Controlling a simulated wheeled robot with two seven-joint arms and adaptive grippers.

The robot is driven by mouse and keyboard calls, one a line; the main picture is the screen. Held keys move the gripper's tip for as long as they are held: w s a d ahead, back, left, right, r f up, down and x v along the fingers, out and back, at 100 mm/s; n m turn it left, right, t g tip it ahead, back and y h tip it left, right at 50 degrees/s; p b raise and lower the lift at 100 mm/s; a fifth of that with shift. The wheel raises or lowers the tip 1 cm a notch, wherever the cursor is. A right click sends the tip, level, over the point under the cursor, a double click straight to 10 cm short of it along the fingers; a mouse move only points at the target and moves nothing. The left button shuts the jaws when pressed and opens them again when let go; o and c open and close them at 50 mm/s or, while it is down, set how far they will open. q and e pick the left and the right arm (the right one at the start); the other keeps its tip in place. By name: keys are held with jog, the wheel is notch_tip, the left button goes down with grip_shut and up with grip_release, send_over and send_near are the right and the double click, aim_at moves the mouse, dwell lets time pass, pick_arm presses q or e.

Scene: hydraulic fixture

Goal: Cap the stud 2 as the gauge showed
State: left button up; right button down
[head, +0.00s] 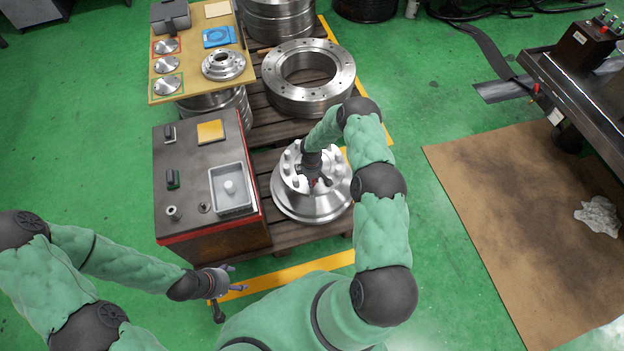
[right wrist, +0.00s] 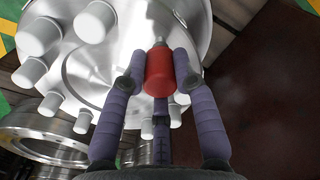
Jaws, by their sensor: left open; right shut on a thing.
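The metal hub (head: 290,207) stands on the pallet, with white caps on several studs around its face; the hub also shows in the right wrist view (right wrist: 120,72). My right gripper (right wrist: 160,62) is shut on a red cap (right wrist: 160,76). It holds the cap at the hub face, in line with a bare metal stud tip (right wrist: 157,44). I cannot tell whether the cap sits on that stud or just in front of it. No stud number is readable. My left gripper (head: 230,281) is open and empty, low in front of the cart. No gauge reading is visible.
A large steel ring (head: 340,77) lies behind the hub. Green floor is clear on the right, beside a brown mat (head: 500,200).

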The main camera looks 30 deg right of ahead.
jog(key=shift+f, duration=2.1)
dwell(0.7)
jog(key=c, duration=0.9)
grip_release()
jog(key=shift+r, duration=0.1)
notch_tip(320, 180, up, 12)
jog(key=shift+f, duration=0.1)
